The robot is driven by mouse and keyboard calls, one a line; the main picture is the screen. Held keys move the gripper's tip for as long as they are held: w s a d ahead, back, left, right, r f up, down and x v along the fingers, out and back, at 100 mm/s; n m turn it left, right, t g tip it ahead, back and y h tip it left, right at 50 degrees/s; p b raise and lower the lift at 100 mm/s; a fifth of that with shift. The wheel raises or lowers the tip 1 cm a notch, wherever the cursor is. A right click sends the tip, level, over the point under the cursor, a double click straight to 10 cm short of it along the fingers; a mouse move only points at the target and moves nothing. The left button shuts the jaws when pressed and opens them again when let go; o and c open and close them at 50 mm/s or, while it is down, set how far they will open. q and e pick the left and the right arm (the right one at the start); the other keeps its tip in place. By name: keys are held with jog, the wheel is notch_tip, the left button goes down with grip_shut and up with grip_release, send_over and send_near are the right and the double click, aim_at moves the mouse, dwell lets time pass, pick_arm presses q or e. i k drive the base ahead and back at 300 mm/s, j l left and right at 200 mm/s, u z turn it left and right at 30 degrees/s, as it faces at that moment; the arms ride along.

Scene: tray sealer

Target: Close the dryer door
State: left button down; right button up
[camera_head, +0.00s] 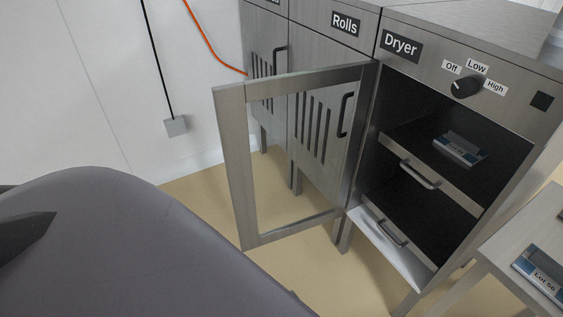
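The dryer (420,75) is a metal cabinet labelled "Dryer", at right in the head view. Its door (235,155) is a metal frame with a see-through middle, hinged at the cabinet's left side. It stands wide open, swung out to the left in front of the neighbouring cabinet. The dryer's inside shows an upper shelf with a handle (420,174) and a lower one with a handle (392,233). A blue-and-white box (460,149) lies on the upper shelf. Neither gripper's fingertips show.
A large grey rounded part, apparently mine, fills the lower left. The Rolls cabinet (325,55) stands left of the dryer. A knob (466,87) is on the dryer's top panel. A side table (520,240) with a "Lot 56" box (543,275) is at lower right.

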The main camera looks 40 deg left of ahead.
aim_at(230, 100)
jog(key=k+j+z, duration=0.15)
jog(key=j, duration=0.2)
jog(key=j+z, duration=0.1)
jog(key=j, duration=0.3)
jog(key=k+j+z, duration=0.15)
jog(key=j, duration=0.2)
jog(key=k+j+z, duration=0.25)
jog(key=j, duration=0.3)
jog(key=k+j+z, duration=0.1)
jog(key=j, duration=0.3)
jog(key=k+j+z, duration=0.15)
jog(key=j, duration=0.25)
jog(key=k+j+z, duration=0.1)
jog(key=j, duration=0.3)
jog(key=j+z, duration=0.15)
jog(key=j, duration=0.25)
jog(key=k+j+z, duration=0.15)
jog(key=j, duration=0.2)
jog(key=i+j+z, duration=0.15)
jog(key=j, duration=0.6)
jog(key=j+z, duration=0.15)
jog(key=j, duration=0.6)
jog(key=k+j+z, duration=0.1)
jog(key=z, duration=0.5)
